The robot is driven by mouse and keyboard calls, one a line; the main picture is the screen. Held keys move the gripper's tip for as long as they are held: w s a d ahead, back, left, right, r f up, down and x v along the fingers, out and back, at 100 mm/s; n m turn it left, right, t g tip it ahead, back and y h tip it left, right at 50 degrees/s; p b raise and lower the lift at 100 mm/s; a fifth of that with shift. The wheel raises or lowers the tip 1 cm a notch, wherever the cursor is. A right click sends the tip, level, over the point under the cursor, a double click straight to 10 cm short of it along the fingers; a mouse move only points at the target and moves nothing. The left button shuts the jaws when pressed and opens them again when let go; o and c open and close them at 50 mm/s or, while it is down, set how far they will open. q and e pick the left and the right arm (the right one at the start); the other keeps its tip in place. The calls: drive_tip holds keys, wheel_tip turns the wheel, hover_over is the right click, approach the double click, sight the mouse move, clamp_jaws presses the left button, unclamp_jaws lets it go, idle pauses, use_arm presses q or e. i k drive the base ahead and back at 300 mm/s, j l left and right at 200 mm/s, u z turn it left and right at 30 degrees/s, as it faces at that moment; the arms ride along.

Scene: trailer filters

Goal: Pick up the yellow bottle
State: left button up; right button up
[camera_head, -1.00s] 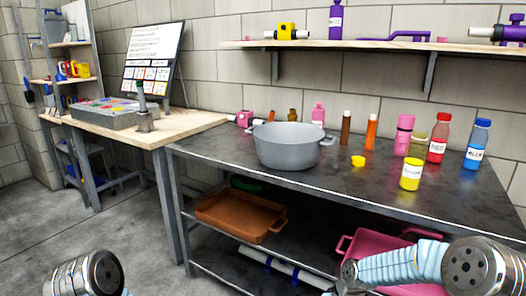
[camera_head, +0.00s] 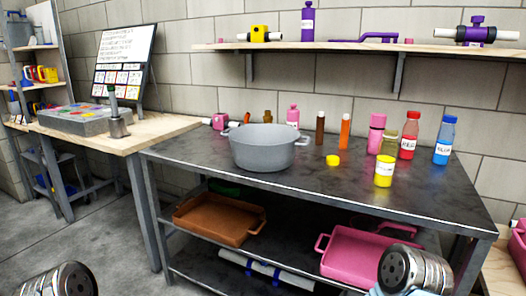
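The yellow bottle (camera_head: 384,172) is a short jar with a white label, upright near the front right of the dark metal table (camera_head: 330,182). A small yellow cap (camera_head: 333,160) lies on the table to its left, apart from it. Parts of both my arms show at the bottom edge, left and right, below the table top and away from the bottle. Neither gripper's fingers are in view.
A grey pot (camera_head: 264,150) stands left of the yellow cap. Behind the yellow bottle stand an olive bottle (camera_head: 388,142), a pink bottle (camera_head: 376,134), a red bottle (camera_head: 409,138) and a blue bottle (camera_head: 445,141). Trays lie on the lower shelf.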

sight(388, 149)
drive_tip(key=i+j+z, duration=0.15)
drive_tip(key=j+z, duration=0.2)
drive_tip(key=i+j+z, duration=0.15)
drive_tip(key=j+z, duration=0.25)
drive_tip(key=i+j+z, duration=0.1)
drive_tip(key=j+z, duration=0.25)
drive_tip(key=l, duration=0.15)
